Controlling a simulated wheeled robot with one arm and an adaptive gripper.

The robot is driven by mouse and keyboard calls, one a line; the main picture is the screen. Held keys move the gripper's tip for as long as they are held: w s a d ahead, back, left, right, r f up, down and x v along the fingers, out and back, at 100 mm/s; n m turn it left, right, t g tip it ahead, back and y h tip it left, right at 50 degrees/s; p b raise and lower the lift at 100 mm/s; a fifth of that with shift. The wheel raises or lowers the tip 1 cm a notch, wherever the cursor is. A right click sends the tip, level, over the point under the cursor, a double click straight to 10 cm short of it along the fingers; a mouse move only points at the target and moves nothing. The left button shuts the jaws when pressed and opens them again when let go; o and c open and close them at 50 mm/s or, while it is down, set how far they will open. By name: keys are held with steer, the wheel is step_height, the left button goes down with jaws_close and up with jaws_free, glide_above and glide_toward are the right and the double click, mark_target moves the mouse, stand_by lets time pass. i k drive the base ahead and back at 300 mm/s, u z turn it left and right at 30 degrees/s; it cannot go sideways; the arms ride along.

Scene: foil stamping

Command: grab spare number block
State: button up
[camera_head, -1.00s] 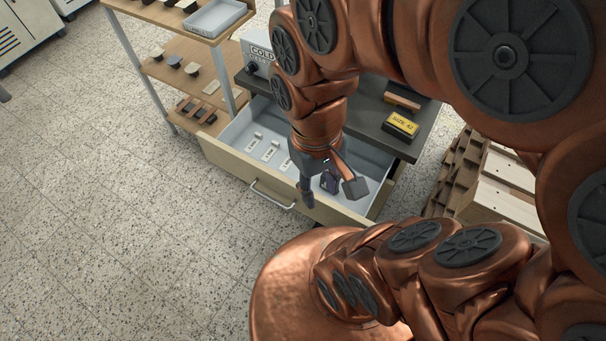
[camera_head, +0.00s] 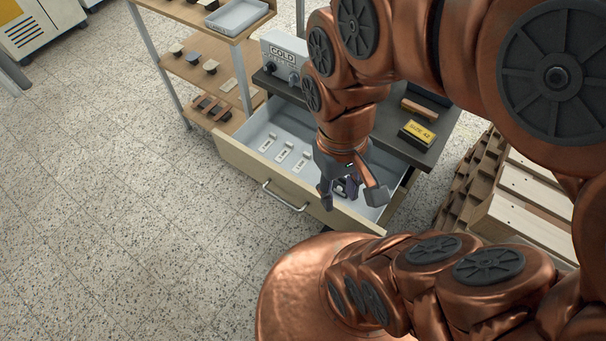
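Several small pale blocks with dark marks lie in a row in the drawer: one at the left (camera_head: 268,142), one in the middle (camera_head: 284,152) and one nearer my gripper (camera_head: 301,161). Their marks are too small to read. The open drawer (camera_head: 283,190) has a grey inside and a wooden front. My gripper (camera_head: 352,196) points down over the right part of the drawer, its fingers spread. A small dark purplish shape shows between the fingers; I cannot tell whether it is a block or part of the gripper. My gripper hides the drawer floor beneath it.
A dark worktop (camera_head: 385,125) above the drawer holds a COLD machine (camera_head: 284,55) and a yellow-labelled box (camera_head: 417,132). A shelf rack (camera_head: 195,70) with a grey tray (camera_head: 236,17) stands left. Wooden pallets (camera_head: 500,190) stand right. The floor at the left is clear.

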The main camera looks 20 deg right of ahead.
mark_target(414, 134)
steer(key=z, duration=1.15)
steer(key=k, duration=0.45)
steer(key=z, duration=0.35)
steer(key=i, duration=0.5)
steer(key=u, duration=0.45)
steer(key=k, duration=0.4)
steer(key=u, duration=0.4)
